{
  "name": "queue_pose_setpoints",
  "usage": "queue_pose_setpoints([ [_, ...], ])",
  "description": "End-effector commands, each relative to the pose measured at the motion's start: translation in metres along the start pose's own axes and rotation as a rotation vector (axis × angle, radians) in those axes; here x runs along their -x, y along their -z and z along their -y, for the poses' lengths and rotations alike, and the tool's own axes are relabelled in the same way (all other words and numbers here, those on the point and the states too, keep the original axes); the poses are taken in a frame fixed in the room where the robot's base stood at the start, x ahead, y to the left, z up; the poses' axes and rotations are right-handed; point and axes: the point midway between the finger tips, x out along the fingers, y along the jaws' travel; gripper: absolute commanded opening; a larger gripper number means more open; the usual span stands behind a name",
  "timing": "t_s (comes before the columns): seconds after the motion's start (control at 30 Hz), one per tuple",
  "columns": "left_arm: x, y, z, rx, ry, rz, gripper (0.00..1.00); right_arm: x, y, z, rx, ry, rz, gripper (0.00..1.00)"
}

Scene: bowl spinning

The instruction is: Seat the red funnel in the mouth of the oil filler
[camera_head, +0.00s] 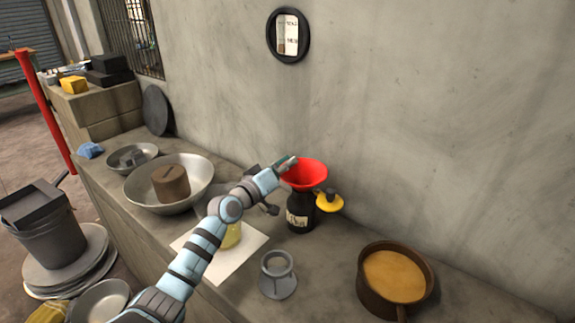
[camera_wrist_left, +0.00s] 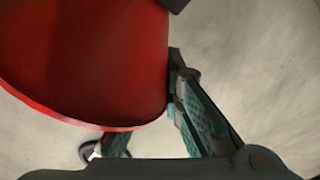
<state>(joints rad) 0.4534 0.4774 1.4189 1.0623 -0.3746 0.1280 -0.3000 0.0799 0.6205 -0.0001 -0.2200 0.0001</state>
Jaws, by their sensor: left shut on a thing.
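The red funnel (camera_head: 308,174) is wide end up, directly over the dark bottle (camera_head: 300,212), the likely oil filler, which has a pale label and a yellow cap (camera_head: 329,200) at its right side. The funnel's spout and the bottle's mouth are hidden, so I cannot tell whether the spout is inside. My left gripper (camera_head: 287,164) is at the funnel's left rim, shut on it. In the left wrist view the funnel (camera_wrist_left: 90,55) fills the upper left, with a teal finger (camera_wrist_left: 190,110) against its edge. My right gripper is not in view.
A grey flared vessel (camera_head: 278,275) and a brown pan (camera_head: 394,280) stand on the ledge in front. A white sheet with a yellowish jar (camera_head: 231,235) lies under my arm. A metal bowl (camera_head: 140,195) holds a brown block. The wall rises close behind the bottle.

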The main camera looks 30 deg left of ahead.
Motion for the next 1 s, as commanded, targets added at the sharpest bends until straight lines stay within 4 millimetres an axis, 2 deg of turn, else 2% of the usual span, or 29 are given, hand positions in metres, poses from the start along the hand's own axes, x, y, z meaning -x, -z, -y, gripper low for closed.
queue_pose_setpoints([
  [0.27, 0.000, -0.001, 0.001, 0.000, 0.000, 0.000, 0.00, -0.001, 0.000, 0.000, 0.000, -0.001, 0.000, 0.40],
  [0.3, 0.000, -0.001, 0.001, 0.000, 0.000, 0.000, 0.14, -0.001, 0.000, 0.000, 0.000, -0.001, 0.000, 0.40],
  [0.4, 0.000, -0.001, 0.001, -0.001, 0.000, 0.000, 0.30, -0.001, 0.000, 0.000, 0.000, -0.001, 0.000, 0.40],
  [0.43, 0.000, -0.001, 0.001, -0.001, 0.000, 0.000, 0.31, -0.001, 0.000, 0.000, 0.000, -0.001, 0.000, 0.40],
  [0.77, 0.004, -0.001, 0.001, -0.002, 0.001, 0.000, 0.31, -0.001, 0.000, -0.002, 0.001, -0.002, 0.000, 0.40],
  [0.87, 0.018, -0.001, 0.003, -0.006, 0.003, 0.001, 0.31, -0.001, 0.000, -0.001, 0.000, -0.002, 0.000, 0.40],
  [1.0, 0.048, -0.002, 0.002, -0.008, 0.003, 0.002, 0.31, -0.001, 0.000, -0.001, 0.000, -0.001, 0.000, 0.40],
])
